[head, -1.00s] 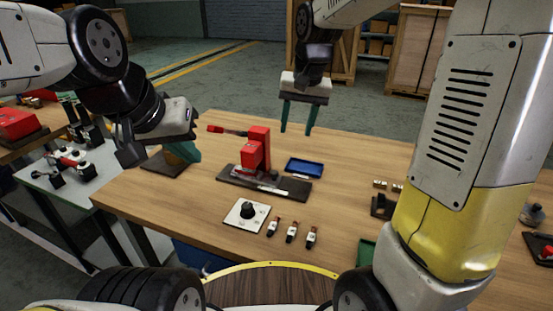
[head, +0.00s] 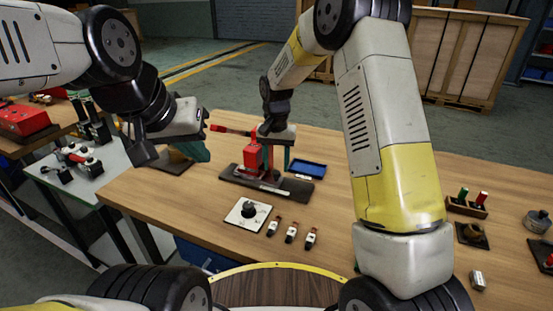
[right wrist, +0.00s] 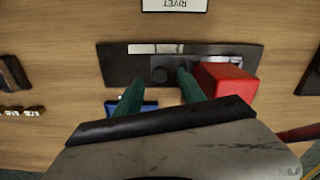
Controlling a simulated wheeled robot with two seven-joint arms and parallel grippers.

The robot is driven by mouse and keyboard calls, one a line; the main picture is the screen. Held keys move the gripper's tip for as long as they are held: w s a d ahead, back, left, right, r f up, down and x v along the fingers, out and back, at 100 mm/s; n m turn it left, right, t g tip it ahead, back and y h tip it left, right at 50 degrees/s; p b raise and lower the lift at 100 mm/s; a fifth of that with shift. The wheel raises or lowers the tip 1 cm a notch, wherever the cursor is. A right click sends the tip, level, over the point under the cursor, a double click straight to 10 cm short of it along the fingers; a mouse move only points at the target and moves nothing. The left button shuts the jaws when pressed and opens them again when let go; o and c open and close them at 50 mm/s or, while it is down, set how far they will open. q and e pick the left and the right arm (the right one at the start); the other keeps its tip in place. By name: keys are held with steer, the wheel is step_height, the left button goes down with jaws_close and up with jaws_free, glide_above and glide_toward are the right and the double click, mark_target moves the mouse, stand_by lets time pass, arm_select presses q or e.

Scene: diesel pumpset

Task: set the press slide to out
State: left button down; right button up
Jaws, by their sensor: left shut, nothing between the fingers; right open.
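The red press (head: 251,157) stands on a dark base plate (head: 290,192) in the middle of the table, its red lever pointing left. I cannot tell the slide's position. My right gripper (head: 277,158) is over the press, fingers apart; the wrist view shows it (right wrist: 160,90) open around the knob's area, contact unclear. My left gripper (head: 196,151) is shut and empty, left of the press.
A blue tray (head: 306,169) lies behind the plate. A white panel with a black knob (head: 248,213) and several small labelled parts (head: 291,232) lie in front. A rack with green and red pegs (head: 466,205) stands right. The table's front left is clear.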

steer(key=shift+f, duration=1.1)
steer(key=shift+c, duration=0.2)
jaws_close()
stand_by(0.5)
